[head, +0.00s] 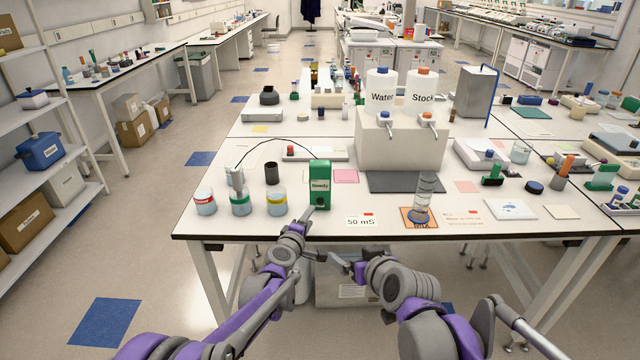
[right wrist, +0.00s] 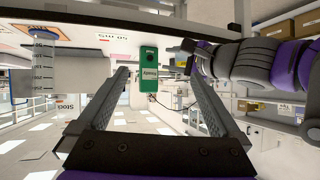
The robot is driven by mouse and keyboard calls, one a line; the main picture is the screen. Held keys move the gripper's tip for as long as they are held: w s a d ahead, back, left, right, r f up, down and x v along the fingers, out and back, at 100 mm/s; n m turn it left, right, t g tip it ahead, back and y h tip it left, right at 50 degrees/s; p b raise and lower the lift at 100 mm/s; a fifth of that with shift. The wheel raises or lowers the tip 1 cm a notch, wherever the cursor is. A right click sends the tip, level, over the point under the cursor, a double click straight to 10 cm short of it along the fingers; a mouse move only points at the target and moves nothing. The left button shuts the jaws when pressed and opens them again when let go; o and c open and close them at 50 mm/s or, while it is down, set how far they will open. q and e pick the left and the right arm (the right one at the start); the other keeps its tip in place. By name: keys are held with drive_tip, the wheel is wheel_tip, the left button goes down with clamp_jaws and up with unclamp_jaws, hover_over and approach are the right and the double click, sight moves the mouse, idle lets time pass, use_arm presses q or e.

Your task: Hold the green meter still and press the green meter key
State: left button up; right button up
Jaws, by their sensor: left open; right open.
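The green meter (head: 320,181) stands upright near the front edge of the white bench, its display reading "Ready". A dark round spot on its lower front looks like the key (head: 320,199). The meter shows upside down in the right wrist view (right wrist: 148,75), framed between my right fingers but beyond them. My left gripper (head: 307,214) is open at the bench's front edge, close to the meter's lower left; whether it touches cannot be told. My right gripper (head: 346,263) is open and empty, lower and in front of the bench edge. It also shows in the right wrist view (right wrist: 159,78).
A "50 mS" card (head: 361,222) lies right of the meter; a graduated cylinder (head: 424,195) stands farther right.

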drive_tip(key=w+a+r+t, duration=0.2)
drive_tip(key=w+a, duration=0.1)
drive_tip(key=w, duration=0.6)
drive_tip(key=w+a+r+t, duration=0.2)
drive_tip(key=w+a+t, duration=0.1)
drive_tip(key=w, duration=0.6)
drive_tip(key=m+t+h, duration=0.2)
drive_tip(key=m+h, duration=0.1)
approach(320, 163)
drive_tip(key=w+f, duration=0.1)
drive_tip(key=w, duration=0.1)
drive_tip(key=shift+w+a+f+h, duration=0.15)
drive_tip(key=shift+w+f+h, duration=0.25)
drive_tip(key=shift+w+f, duration=0.1)
drive_tip(key=shift+w, duration=0.35)
drive_tip(key=w, duration=0.9)
drive_tip(key=shift+w, duration=0.35)
drive_tip(key=shift+c, duration=0.2)
drive_tip(key=c, duration=1.3)
